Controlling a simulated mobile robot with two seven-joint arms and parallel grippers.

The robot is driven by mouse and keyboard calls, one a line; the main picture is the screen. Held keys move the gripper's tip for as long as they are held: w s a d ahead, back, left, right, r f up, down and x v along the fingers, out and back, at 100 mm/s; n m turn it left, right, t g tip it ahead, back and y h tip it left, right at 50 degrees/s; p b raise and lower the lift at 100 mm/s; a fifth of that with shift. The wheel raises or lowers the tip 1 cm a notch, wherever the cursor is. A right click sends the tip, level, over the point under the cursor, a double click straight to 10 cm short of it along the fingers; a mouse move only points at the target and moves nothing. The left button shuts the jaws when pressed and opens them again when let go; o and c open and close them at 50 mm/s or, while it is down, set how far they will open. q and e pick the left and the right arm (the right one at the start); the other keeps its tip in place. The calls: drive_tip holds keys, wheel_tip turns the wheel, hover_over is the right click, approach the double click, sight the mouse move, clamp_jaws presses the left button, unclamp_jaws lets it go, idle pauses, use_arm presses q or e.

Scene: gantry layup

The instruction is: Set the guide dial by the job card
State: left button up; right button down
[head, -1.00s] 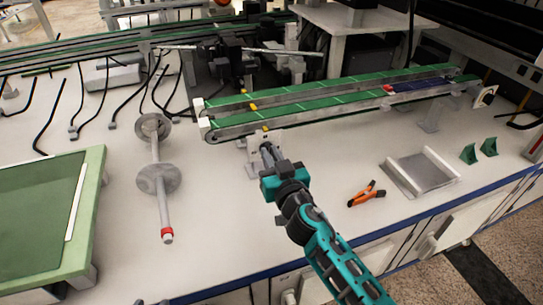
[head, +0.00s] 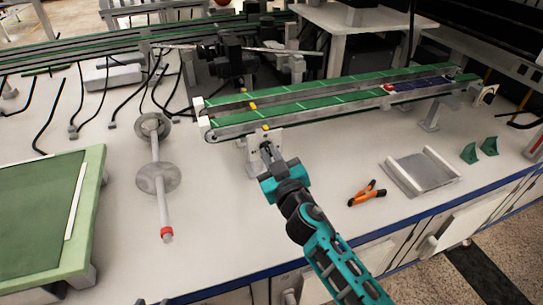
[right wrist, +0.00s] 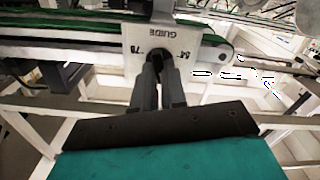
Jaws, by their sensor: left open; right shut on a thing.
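My right gripper (head: 268,152) reaches the white guide plate (head: 254,148) at the near left end of the green-belted conveyor. The plate bears the word GUIDE and small numbers at both sides, which I cannot read surely. I cannot make out a job card. My left gripper is not in view.
The conveyor (head: 330,105) runs to the right behind my gripper. A spindle with two discs (head: 157,178) lies to the left. The front of the bench is mostly clear.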

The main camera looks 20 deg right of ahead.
drive_tip(key=n, duration=0.4)
drive_tip(key=shift+a+n, duration=0.1)
drive_tip(key=shift+n, duration=0.2)
drive_tip(key=n, duration=0.4)
drive_tip(key=shift+n, duration=0.3)
drive_tip(key=n, duration=0.9)
drive_tip(key=shift+f, duration=0.15)
drive_tip(key=shift+n, duration=0.3)
drive_tip(key=c, duration=1.2)
unclamp_jaws()
drive_tip(key=shift+f, duration=0.1)
